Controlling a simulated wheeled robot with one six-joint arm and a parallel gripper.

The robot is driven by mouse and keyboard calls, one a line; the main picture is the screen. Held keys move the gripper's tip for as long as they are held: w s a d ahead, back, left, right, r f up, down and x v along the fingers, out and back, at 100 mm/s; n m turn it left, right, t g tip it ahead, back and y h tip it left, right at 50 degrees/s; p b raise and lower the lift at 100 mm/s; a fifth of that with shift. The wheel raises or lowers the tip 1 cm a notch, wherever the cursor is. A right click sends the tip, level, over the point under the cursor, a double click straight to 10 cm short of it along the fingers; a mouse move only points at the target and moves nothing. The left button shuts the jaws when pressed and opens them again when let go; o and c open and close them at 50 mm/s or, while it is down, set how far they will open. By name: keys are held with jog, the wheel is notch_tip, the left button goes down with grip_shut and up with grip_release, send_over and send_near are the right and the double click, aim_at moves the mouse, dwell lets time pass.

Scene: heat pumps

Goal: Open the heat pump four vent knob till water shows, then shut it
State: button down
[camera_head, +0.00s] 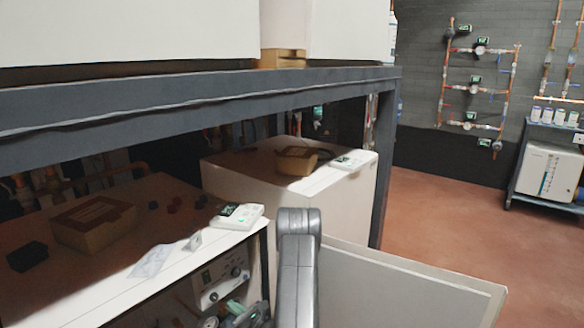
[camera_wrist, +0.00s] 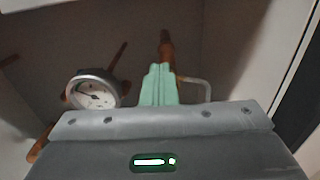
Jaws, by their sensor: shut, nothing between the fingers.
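My gripper (camera_wrist: 158,72) shows in the wrist view with its pale green fingers together and nothing seen between them. It is inside an open white cabinet. A copper-coloured fitting (camera_wrist: 166,48) stands just beyond the fingertips; I cannot tell whether they touch it. I cannot make out the vent knob for certain, and no water shows. A round pressure gauge (camera_wrist: 95,92) is left of the fingers. In the head view my gripper is low in the cabinet opening, largely hidden by my grey arm, below a control panel (camera_head: 222,277). No unit number is readable.
The open cabinet door (camera_head: 410,285) stands right of my arm. A dark shelf beam (camera_head: 200,100) crosses above. The cabinet top holds a cardboard box (camera_head: 95,222) and a white device (camera_head: 237,215). Another white unit (camera_head: 345,195) stands behind. Red floor (camera_head: 450,200) is clear at right.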

jog(key=shift+w+d+f+b, duration=0.1)
jog(key=shift+w+d+b, duration=0.5)
jog(key=shift+b, duration=1.4)
jog(key=shift+w+r, duration=0.1)
jog(key=shift+r, duration=0.1)
jog(key=v, duration=0.6)
jog(key=shift+r, duration=0.25)
